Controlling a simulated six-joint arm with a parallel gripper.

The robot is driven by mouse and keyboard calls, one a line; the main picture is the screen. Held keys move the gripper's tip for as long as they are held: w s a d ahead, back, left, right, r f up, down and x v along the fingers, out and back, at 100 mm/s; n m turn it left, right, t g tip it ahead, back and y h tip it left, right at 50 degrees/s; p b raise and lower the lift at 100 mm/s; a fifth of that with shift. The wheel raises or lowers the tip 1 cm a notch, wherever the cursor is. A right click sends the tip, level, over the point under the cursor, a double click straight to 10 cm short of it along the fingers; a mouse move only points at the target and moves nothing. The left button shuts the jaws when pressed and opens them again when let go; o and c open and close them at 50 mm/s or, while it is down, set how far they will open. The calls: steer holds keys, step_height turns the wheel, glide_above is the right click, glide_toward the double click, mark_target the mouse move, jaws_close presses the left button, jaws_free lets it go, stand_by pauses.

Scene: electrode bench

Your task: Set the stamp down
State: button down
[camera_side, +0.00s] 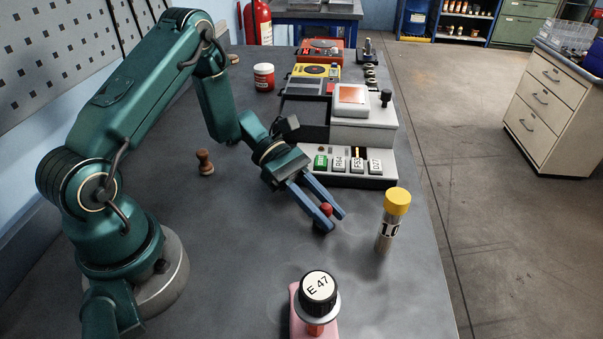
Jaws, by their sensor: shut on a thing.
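My gripper (329,216) reaches down over the bench in the middle of the side view. Its two blue fingers are shut on a small red rounded piece (326,209). The fingers hide most of this piece, and I cannot tell whether it touches the bench. A brown wooden piece shaped like a hand stamp (205,162) stands upright on the bench, left of my gripper and apart from it.
A yellow-capped cylinder (393,222) stands right of my gripper. A black knob marked E 47 (318,291) is on a pink block in front. A machine with labelled keys (355,130) stands behind. A red-labelled jar (264,77) is farther back. Bare bench (230,240) lies left of the fingers.

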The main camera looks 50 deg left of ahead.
steer(key=shift+f, duration=0.15)
steer(key=c, duration=0.7)
jaws_free()
